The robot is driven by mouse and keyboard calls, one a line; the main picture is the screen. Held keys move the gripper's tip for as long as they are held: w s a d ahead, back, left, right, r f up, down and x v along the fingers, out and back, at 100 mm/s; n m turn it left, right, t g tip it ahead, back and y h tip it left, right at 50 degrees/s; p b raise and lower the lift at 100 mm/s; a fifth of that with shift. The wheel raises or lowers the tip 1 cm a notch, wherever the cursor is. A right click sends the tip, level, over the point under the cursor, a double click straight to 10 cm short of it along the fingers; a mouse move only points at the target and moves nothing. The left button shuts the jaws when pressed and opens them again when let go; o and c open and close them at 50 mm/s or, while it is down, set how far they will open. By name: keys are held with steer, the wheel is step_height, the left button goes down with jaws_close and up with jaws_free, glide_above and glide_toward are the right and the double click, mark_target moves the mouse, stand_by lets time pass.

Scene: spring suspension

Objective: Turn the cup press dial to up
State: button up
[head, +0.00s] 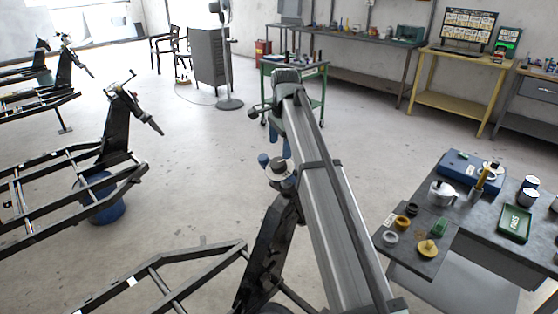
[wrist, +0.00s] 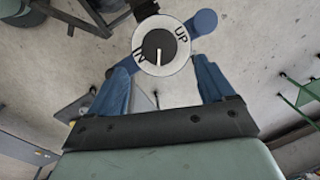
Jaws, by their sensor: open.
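The cup press dial (wrist: 172,66) shows in the wrist view as a white disc with a black centre knob. It has "UP" lettered at its right and a second, partly readable label at its lower left. A white pointer line on the knob points down in the picture, away from "UP". In the head view the dial (head: 281,171) sits near the top of a dark upright frame. My gripper (wrist: 163,67) is open, with its blue fingers on either side of the dial's near edge. I cannot tell if they touch it. In the head view my gripper (head: 274,155) is just above the dial.
A blue round part (wrist: 205,21) sits beside the dial. Dark metal frames (head: 75,165) stand at the left. A grey table (head: 465,215) with pots, cups and a green tray (head: 515,223) stands at the right. Open concrete floor lies between.

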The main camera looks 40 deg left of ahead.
mark_target(279, 161)
steer(key=shift+w+a+f, duration=0.1)
steer(key=shift+a+f, duration=0.05)
steer(key=shift+f, duration=1)
steer(key=shift+a+f, duration=0.15)
steer(key=shift+f, duration=1)
steer(key=shift+w+a+f, duration=0.1)
steer(key=shift+a+f, duration=0.05)
steer(key=shift+f, duration=1)
steer(key=shift+c, duration=0.3)
steer(key=c, duration=1)
